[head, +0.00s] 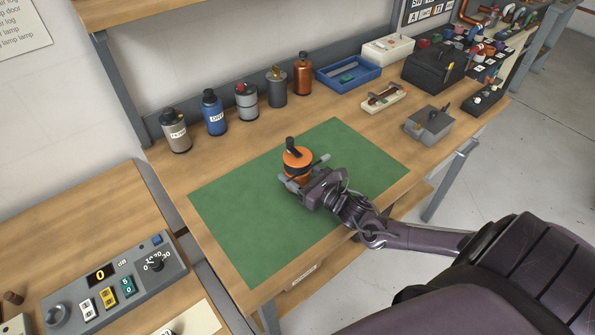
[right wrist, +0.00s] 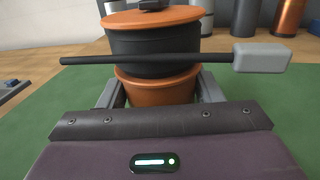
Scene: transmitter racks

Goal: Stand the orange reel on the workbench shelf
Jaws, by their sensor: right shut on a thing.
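The orange reel (head: 298,158) has orange ends, a black middle and a dark knob on top. It is upright over the green mat (head: 240,205) on the workbench. My right gripper (head: 296,180) is shut on it from the near side. In the right wrist view, the fingers sit either side of the lower orange part of the reel (right wrist: 155,88). A thin black rod with a grey block at its right end crosses in front of the reel there. Whether the reel's base touches the mat is hidden. The upper shelf (head: 125,12) shows at the top left. My left gripper is out of view.
Several canisters, among them a blue one (head: 214,115) and a copper one (head: 303,75), line the bench's back. A blue tray (head: 348,75), a black box (head: 432,68) and a grey box (head: 428,124) stand to the right. The mat around the reel is clear.

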